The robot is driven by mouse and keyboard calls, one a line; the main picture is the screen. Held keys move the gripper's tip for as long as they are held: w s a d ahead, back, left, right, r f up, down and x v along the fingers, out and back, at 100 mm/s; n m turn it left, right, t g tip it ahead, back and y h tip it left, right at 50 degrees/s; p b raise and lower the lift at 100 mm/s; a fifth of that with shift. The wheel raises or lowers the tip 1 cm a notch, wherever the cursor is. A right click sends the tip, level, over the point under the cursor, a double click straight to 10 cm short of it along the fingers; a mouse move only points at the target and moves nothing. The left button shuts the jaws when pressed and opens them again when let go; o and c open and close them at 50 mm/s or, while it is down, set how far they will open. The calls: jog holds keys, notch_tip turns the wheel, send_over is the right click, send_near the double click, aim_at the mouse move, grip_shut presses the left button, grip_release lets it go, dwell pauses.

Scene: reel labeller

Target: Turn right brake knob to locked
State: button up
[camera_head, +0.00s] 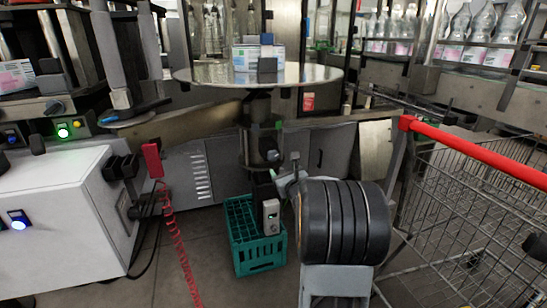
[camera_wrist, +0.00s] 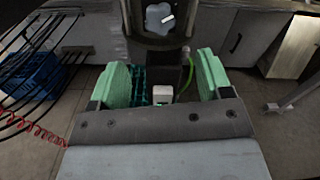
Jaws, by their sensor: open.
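A light grey lobed knob (camera_wrist: 159,18) with a white bar on it sits on a dark round housing at the top of the wrist view. What seems to be the same knob is small in the head view (camera_head: 273,155), low on the column under the round table. The white bar slants up to the right; I cannot read any lock marking. My gripper (camera_wrist: 164,78) is open and empty, its two green pads wide apart, short of the knob and below it in the wrist view. In the head view my arm hides most of the gripper (camera_head: 287,184).
A green crate (camera_head: 258,256) stands on the floor below the column, with a small pale box (camera_head: 271,217) in front of it. A wire trolley with a red handle (camera_head: 480,152) is on the right. A white cabinet (camera_head: 60,205) and a red coiled cable (camera_head: 180,250) are on the left.

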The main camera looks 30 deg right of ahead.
aim_at(274, 157)
jog(key=x, duration=1.1)
jog(key=shift+w+d, duration=0.1)
jog(key=shift+w, duration=0.3)
jog(key=shift+c, duration=0.2)
jog(key=shift+f, duration=0.1)
jog(key=c, duration=0.9)
jog(key=shift+f+b, duration=0.1)
jog(key=shift+b, duration=0.3)
